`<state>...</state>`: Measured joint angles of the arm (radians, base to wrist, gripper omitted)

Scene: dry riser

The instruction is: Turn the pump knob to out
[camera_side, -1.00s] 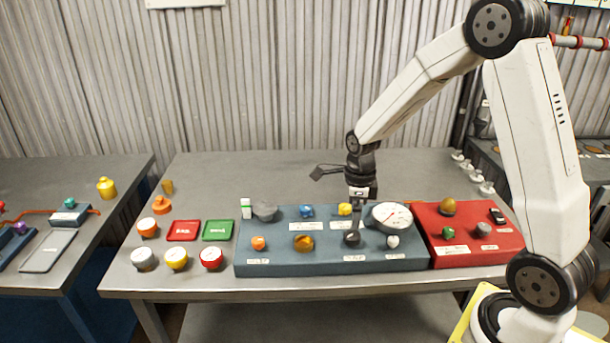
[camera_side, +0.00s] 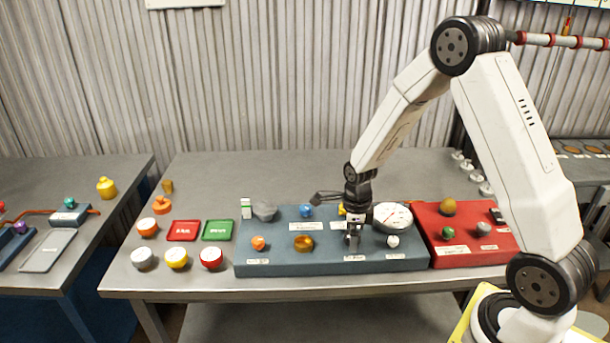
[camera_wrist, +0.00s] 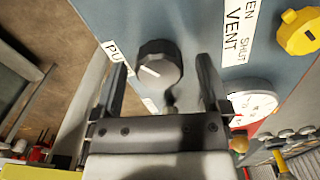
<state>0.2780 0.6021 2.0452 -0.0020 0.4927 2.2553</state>
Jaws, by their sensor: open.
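The pump knob (camera_wrist: 160,66) is black and ribbed with a white pointer line, beside a white label starting "PU" (camera_wrist: 113,55) in the wrist view. It stands on the blue panel (camera_side: 275,264). My gripper (camera_wrist: 165,75) is open, with one finger at each side of the knob. A gap shows between the knob and each finger in the wrist view. In the side view my gripper (camera_side: 352,240) points down at the front of the panel and mostly hides the knob. The out mark is not readable.
A white dial gauge (camera_side: 391,216) and a white knob (camera_side: 393,241) stand just right of my gripper. A yellow knob (camera_wrist: 300,32) is near the VENT label (camera_wrist: 232,30). A brass-coloured knob (camera_side: 304,243) is to the left, and a red panel (camera_side: 470,255) is to the right.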

